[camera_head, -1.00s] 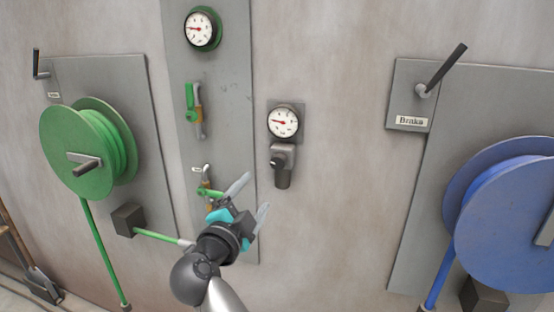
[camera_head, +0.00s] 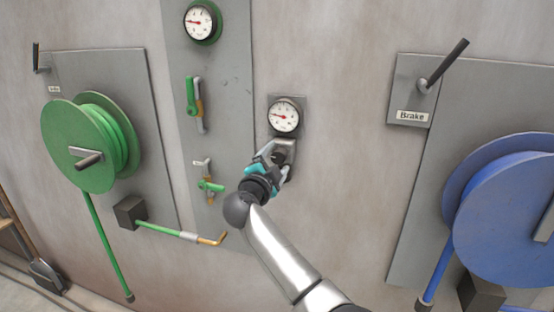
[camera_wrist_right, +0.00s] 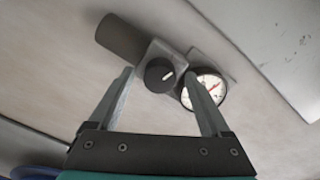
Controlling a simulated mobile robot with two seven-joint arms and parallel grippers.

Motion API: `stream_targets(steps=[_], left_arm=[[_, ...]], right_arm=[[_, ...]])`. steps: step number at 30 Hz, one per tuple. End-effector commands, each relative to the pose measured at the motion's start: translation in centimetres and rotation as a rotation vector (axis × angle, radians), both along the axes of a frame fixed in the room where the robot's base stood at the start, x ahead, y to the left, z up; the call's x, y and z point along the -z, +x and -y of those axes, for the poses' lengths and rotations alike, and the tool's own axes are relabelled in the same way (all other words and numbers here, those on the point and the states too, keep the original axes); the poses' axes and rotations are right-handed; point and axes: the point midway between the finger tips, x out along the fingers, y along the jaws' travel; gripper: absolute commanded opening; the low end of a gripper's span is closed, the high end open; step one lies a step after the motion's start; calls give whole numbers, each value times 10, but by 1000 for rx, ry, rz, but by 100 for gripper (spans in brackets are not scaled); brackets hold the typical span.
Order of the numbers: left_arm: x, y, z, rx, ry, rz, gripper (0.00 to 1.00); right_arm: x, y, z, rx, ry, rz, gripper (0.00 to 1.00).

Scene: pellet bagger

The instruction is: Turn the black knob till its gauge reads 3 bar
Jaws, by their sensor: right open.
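The black knob (camera_wrist_right: 159,74) sits on a grey regulator body beneath its gauge (camera_head: 284,117). In the head view my right gripper (camera_head: 272,149) is in front of the regulator and hides most of it. In the right wrist view the open fingers (camera_wrist_right: 158,92) point toward the knob, one on either side in the picture. The knob has a white mark, and I see no clear contact with it. The gauge (camera_wrist_right: 207,92) shows partly behind one finger; its red needle points left in the head view, and its numbers are too small to read. My left gripper is not in view.
A second gauge (camera_head: 201,22) and green-handled valves (camera_head: 192,97) are on the grey panel to the left. A green reel (camera_head: 85,145) is further left. A blue reel (camera_head: 505,215) and the Brake lever (camera_head: 443,66) are on the right. Bare wall lies between.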

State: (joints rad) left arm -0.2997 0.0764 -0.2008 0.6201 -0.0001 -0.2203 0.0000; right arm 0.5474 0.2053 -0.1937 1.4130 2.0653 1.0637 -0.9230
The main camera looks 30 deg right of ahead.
Motion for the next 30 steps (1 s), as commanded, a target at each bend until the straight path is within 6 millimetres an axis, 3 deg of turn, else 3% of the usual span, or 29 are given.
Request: stream_targets(steps=[12, 30], left_arm=[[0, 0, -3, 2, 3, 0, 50], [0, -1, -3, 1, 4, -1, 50]], right_arm=[[0, 3, 4, 0, 0, 0, 79], [0, 3, 4, 0, 0, 0, 12]])
